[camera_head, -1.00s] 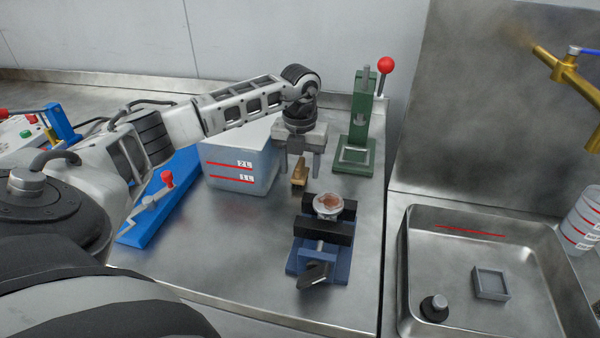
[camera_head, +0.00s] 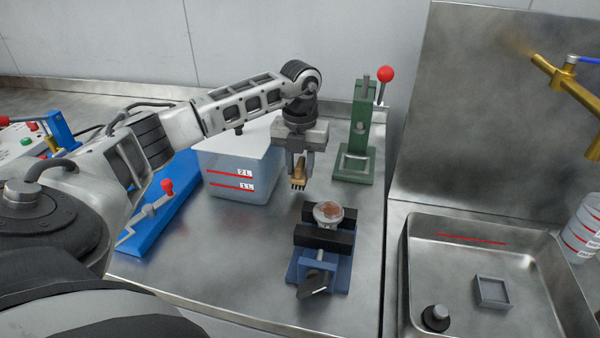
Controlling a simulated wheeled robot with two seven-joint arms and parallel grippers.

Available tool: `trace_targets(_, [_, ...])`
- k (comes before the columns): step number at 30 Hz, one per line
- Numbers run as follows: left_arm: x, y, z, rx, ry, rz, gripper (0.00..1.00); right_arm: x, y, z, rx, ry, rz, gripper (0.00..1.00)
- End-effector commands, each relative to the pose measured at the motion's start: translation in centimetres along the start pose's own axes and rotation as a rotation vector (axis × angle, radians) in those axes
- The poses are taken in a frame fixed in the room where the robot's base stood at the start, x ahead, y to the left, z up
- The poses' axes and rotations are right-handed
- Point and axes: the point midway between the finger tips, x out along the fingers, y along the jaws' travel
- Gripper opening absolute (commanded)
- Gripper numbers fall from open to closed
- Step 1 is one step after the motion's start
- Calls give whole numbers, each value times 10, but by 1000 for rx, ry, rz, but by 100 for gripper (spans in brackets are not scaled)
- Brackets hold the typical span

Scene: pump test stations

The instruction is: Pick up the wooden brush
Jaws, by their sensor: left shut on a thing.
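The wooden brush (camera_head: 299,178) is a small tan block with dark bristles pointing down. My left gripper (camera_head: 300,166) is shut on it, with a finger on either side of the wood. The bristles show below the fingertips, and the upper part of the brush is partly hidden by the gripper. It is held behind the blue vise; I cannot tell for sure how far it is above the steel bench. My right gripper is not in view.
A clear container (camera_head: 238,185) with red level marks stands left of the gripper. A blue vise (camera_head: 322,262) holding a round part (camera_head: 328,212) is in front. A green press (camera_head: 357,150) stands behind right. A steel sink (camera_head: 455,270) lies right.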

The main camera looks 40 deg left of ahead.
Motion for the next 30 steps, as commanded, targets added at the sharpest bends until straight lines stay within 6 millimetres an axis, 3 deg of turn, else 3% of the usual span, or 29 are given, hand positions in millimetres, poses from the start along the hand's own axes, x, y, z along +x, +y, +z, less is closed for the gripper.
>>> trace_targets(10, [-67,-24,-45,5,-7,-2,5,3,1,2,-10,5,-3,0])
trace_targets(21, [-97,-56,-108,3,-5,0,5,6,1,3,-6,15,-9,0])
trace_targets(30, [-106,-64,-124,1,-2,-1,5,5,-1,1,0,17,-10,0])
